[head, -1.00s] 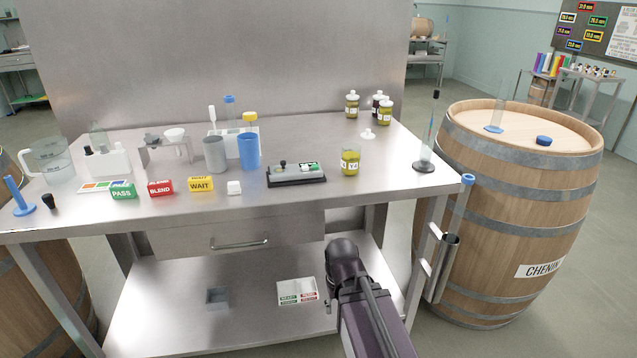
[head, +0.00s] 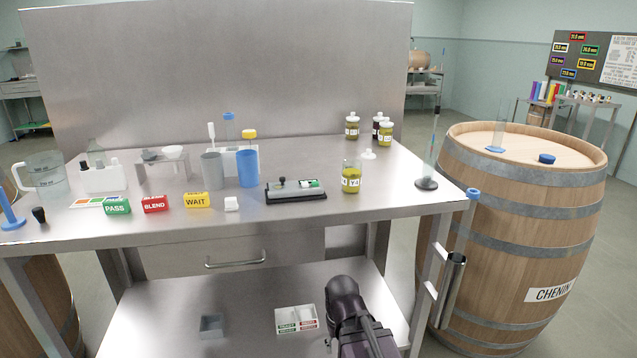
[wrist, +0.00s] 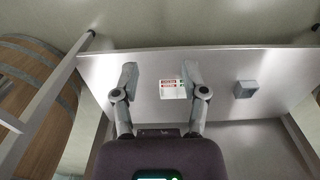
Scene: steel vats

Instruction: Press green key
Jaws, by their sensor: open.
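A small black-based device (head: 296,196) stands near the front of the steel table, right of centre. It has a dark knob on its left and a small green part (head: 310,184) on its right; at this size I cannot tell whether that part is a key. In the wrist view my gripper (wrist: 160,78) is open and empty, its two fingers apart. In the head view my arm shows low in front of the table; the fingertips are hidden there.
PASS (head: 117,205), BLEND (head: 155,204) and WAIT (head: 197,200) blocks line the table front. A blue cup (head: 248,168) and a labelled jar (head: 351,178) flank the device. A barrel (head: 520,210) stands right.

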